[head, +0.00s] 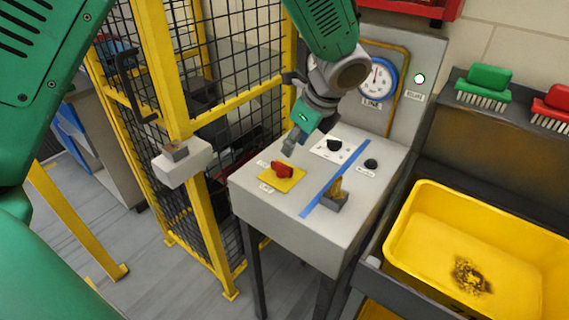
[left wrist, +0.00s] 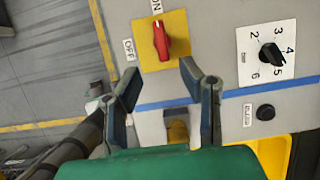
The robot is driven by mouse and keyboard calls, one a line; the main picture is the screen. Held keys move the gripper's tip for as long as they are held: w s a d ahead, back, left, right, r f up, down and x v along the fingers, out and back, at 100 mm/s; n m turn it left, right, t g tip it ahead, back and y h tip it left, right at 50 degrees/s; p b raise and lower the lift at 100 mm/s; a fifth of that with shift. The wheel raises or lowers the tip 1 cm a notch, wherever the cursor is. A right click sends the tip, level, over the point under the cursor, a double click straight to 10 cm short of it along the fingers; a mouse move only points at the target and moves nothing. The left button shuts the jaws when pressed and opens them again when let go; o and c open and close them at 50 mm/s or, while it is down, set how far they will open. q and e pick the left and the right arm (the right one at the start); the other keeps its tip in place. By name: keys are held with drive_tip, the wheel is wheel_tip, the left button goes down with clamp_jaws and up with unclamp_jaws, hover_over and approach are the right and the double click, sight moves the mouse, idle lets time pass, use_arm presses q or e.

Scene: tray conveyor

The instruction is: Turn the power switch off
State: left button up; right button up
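The power switch is a red rotary knob (head: 283,169) on a yellow plate (head: 292,184) on top of the grey console (head: 250,195). In the left wrist view the knob (left wrist: 161,40) stands upright in the picture, in line with the ON label (left wrist: 157,6). The OFF label (left wrist: 129,50) is to its left. My left gripper (head: 294,143) is above the console, just behind the knob in the head view. In the wrist view its two fingers (left wrist: 164,88) are apart with nothing between them, short of the knob. My right gripper is not in view.
A numbered black dial (head: 334,146), a black button (head: 371,164) and a yellow lever in a grey bracket (head: 338,192) share the console top. A yellow mesh fence (head: 205,235) stands left, a yellow tray (head: 420,262) right. A gauge (head: 377,79) is behind.

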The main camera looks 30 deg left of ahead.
sight(285, 166)
use_arm(q)
drive_tip(key=x, duration=0.8)
drive_tip(key=shift+w+a+f, duration=0.1)
drive_tip(key=shift+w+f, duration=0.05)
drive_tip(key=shift+f, duration=0.25)
drive_tip(key=shift+a+f, duration=0.3)
drive_tip(key=shift+d+r, duration=0.1)
drive_tip(key=shift+d, duration=0.25)
clamp_jaws()
